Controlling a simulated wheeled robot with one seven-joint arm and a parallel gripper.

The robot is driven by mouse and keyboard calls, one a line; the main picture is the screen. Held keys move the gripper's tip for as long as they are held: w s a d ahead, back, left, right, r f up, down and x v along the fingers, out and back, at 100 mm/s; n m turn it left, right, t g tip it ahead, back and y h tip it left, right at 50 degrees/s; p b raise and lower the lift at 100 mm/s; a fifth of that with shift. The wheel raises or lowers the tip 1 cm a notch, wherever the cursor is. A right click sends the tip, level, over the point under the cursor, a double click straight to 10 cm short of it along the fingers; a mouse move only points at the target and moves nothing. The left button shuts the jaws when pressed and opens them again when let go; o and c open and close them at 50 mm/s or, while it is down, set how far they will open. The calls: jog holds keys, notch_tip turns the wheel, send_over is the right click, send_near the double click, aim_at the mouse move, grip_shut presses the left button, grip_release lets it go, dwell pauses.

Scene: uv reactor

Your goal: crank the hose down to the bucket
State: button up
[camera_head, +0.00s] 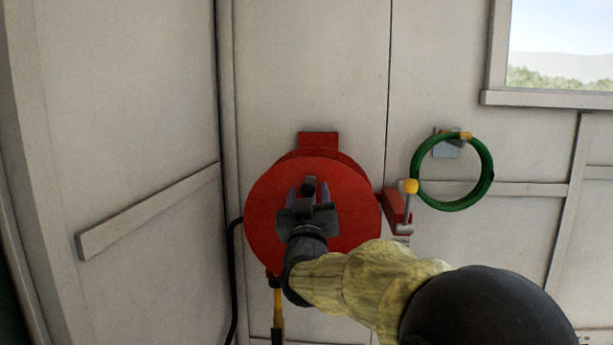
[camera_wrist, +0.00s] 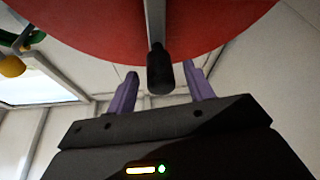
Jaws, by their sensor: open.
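The red hose reel (camera_head: 265,215) is mounted on the wall. A crank arm (camera_wrist: 155,20) lies across its face and ends in a black handle (camera_head: 308,187), which also shows in the wrist view (camera_wrist: 160,70). A black hose (camera_head: 233,285) runs down at the reel's left. A yellow and black nozzle-like piece (camera_head: 277,305) hangs below the reel. No bucket is in view.
A lever with a yellow knob (camera_head: 410,186) stands just right of the reel. A wall rail (camera_head: 150,213) is at left. My arm hides the lower right.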

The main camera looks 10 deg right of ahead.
aim_at(307, 177)
jog(key=shift+p+x, duration=0.55)
jog(key=shift+x, duration=1)
grip_shut()
jog(key=shift+a, duration=0.1)
